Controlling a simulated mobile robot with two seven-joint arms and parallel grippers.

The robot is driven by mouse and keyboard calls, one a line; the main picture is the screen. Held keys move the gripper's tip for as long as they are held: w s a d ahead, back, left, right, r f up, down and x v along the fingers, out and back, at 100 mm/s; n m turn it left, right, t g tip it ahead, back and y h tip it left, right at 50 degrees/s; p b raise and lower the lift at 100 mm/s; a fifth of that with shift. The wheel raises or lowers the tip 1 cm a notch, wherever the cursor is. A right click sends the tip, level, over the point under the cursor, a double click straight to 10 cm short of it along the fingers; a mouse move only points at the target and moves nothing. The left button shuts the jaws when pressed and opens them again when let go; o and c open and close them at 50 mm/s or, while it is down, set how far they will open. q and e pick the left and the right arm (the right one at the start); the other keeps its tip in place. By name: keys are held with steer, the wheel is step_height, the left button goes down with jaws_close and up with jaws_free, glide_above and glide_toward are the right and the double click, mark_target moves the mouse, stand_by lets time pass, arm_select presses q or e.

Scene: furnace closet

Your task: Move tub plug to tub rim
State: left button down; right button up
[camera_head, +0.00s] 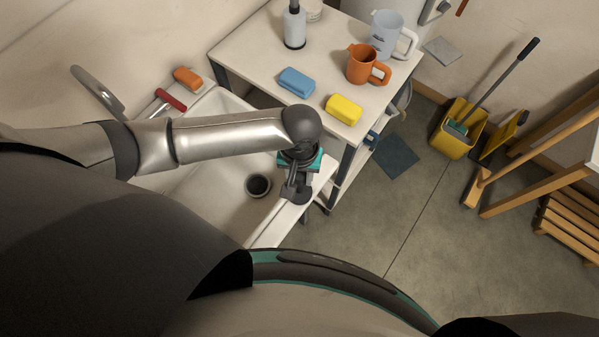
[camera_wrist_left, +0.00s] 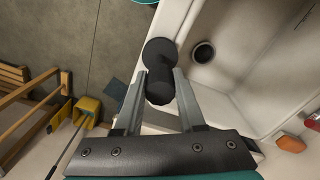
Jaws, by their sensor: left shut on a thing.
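The white tub (camera_head: 206,181) is at the left of the head view, with its dark round drain (camera_head: 257,186) near the right end. The drain also shows in the left wrist view (camera_wrist_left: 203,52). My left gripper (camera_head: 296,190) points down over the tub's right rim (camera_head: 272,226). In the left wrist view, its fingers (camera_wrist_left: 159,78) are shut on the black tub plug (camera_wrist_left: 158,52), which has a round, dumbbell-like shape. The plug overlaps the rim there; I cannot tell whether it touches it. My right gripper is not in view.
A white table (camera_head: 328,62) beside the tub holds a blue sponge (camera_head: 297,82), a yellow sponge (camera_head: 343,109), an orange jug (camera_head: 362,65) and a pale jug (camera_head: 385,35). A red-handled tool (camera_head: 171,100) lies at the tub's far edge. A yellow bucket (camera_head: 457,130) stands on the floor.

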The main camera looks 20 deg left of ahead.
arm_select(q)
steer(key=shift+f, duration=0.25)
steer(key=shift+c, duration=2.1)
jaws_free()
step_height(320, 180, up, 15)
steer(key=p, duration=0.1)
steer(key=shift+p, duration=0.35)
steer(key=shift+r, duration=0.1)
